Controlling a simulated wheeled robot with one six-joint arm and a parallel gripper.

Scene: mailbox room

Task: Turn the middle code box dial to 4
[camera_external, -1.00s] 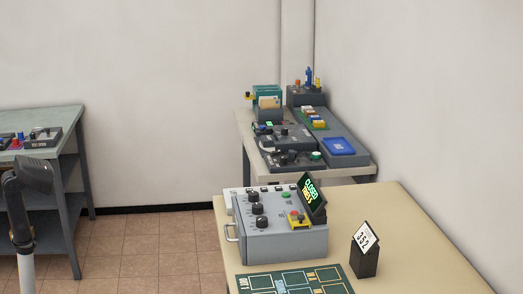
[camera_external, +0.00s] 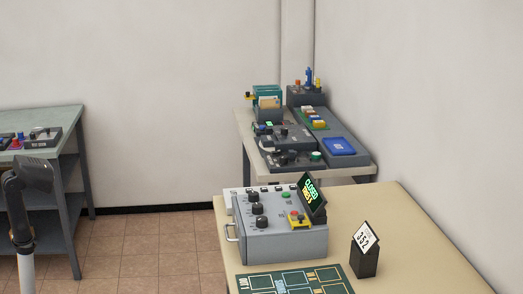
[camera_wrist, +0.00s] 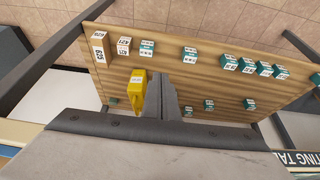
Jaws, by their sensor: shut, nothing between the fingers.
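The grey code box (camera_external: 283,243) sits on the cream table in the external view. Three black dials run down its sloped face, and the middle dial (camera_external: 257,208) is between the upper dial (camera_external: 254,195) and the lower dial (camera_external: 261,222). Their settings are too small to read. A tilted display (camera_external: 311,195) on the box reads CLOSED in green, with yellow text below. My gripper (camera_wrist: 161,84) shows in the wrist view, shut and empty, above a different, wooden table. The code box is not in the wrist view.
A card reading 352 (camera_external: 366,238) stands right of the code box. In the wrist view, numbered boxes lie on the wooden table (camera_wrist: 165,62), and a yellow object (camera_wrist: 136,92) is close beside my fingers. Tiled floor (camera_external: 150,250) is open left of the cream table.

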